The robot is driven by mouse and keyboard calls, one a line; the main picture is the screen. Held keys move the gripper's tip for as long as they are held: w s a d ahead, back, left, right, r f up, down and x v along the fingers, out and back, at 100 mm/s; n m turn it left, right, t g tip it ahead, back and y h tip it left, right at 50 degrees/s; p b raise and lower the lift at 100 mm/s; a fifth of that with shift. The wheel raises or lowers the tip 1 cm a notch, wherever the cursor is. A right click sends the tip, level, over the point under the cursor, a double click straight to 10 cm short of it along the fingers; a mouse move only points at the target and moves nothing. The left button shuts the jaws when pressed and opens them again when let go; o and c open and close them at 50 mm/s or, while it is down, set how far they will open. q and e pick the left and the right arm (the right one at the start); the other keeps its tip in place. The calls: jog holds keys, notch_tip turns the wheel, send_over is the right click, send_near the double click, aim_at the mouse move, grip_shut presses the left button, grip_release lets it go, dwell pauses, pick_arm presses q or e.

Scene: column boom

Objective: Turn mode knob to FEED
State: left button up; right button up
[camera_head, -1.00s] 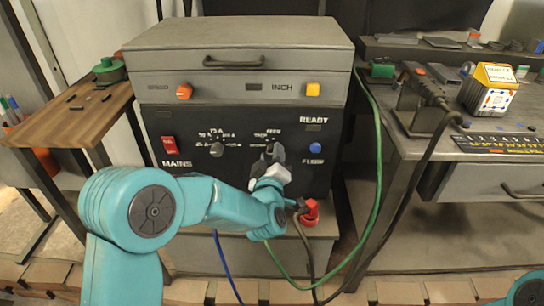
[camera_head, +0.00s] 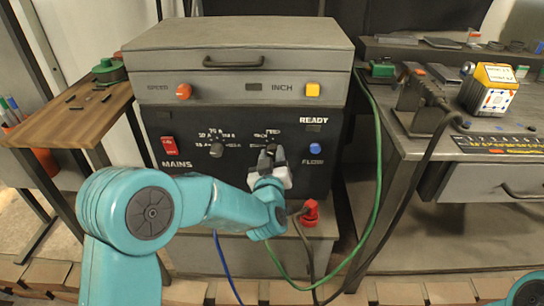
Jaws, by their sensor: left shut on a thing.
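The machine's dark front panel (camera_head: 240,170) carries the controls. The mode knob sits under a small arc of white lettering right of the panel's centre. It is mostly hidden by the fingers of my left gripper (camera_head: 270,154), which are shut on it. The lettering is too small to read, so I cannot tell which mark the knob points at. My left arm comes in from the lower left, across the lower panel. My right gripper is out of the picture.
Left of the mode knob is another round knob (camera_head: 216,150), and further left the red mains switch (camera_head: 169,146). The blue FLOW button (camera_head: 315,148) is to the right. A red connector (camera_head: 310,212) and a green cable (camera_head: 378,170) are near the arm.

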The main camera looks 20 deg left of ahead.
pick_arm(q)
jog(key=m, duration=0.2)
jog(key=shift+m, duration=0.4)
jog(key=m+p, duration=0.1)
jog(key=m, duration=0.2)
jog(key=shift+d+r+p, duration=0.1)
jog(key=shift+p, duration=0.2)
jog(key=m+p, duration=0.2)
jog(key=m, duration=0.4)
jog(key=shift+m, duration=0.3)
jog(key=o, duration=1)
jog(key=shift+o, duration=0.2)
jog(key=v, duration=1.6)
jog(key=shift+d+p, duration=0.3)
jog(key=shift+p, duration=0.15)
